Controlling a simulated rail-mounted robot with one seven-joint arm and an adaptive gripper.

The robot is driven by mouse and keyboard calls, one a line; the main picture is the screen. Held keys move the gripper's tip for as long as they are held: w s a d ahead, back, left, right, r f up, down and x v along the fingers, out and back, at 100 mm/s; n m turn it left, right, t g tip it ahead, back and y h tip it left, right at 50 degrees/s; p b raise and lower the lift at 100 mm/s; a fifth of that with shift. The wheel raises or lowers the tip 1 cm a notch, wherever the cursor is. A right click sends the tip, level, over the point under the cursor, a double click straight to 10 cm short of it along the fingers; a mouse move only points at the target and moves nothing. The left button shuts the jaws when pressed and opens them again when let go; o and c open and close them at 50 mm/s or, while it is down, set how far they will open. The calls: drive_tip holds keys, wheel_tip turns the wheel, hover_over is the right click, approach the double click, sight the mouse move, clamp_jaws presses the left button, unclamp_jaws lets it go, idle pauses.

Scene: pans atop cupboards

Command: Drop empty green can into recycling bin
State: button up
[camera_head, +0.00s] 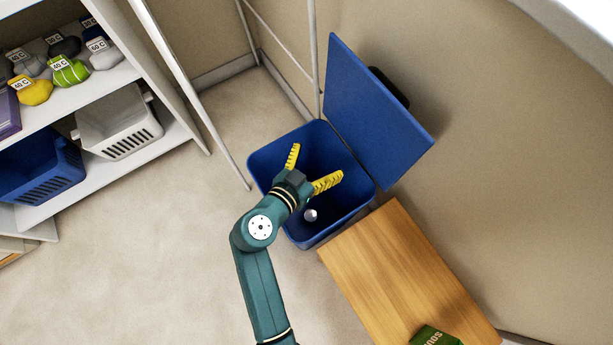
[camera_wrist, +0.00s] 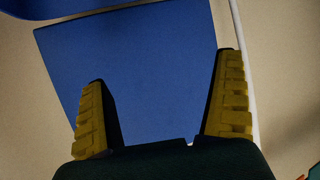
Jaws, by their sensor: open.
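The blue recycling bin (camera_head: 268,163) stands on the floor against the wall, its blue lid (camera_head: 372,110) swung up and open. My gripper (camera_head: 317,160) is over the bin's opening with its yellow fingers spread wide and nothing between them. A small pale round thing (camera_head: 311,215) shows inside the bin near its front wall; it may be the end of a can, but I cannot tell its side colour. No green can is clearly in view. The wrist view shows both fingers (camera_wrist: 162,72) apart, with the blue lid (camera_wrist: 150,85) behind them.
A wooden bench or table (camera_head: 400,270) stands right beside the bin, with a green box (camera_head: 435,337) at its near end. Shelves at the left hold a white basket (camera_head: 118,122), a blue basket (camera_head: 45,172) and several small bags (camera_head: 68,70). Open floor lies at lower left.

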drive_tip(key=v, duration=1.2)
drive_tip(key=shift+r, duration=0.1)
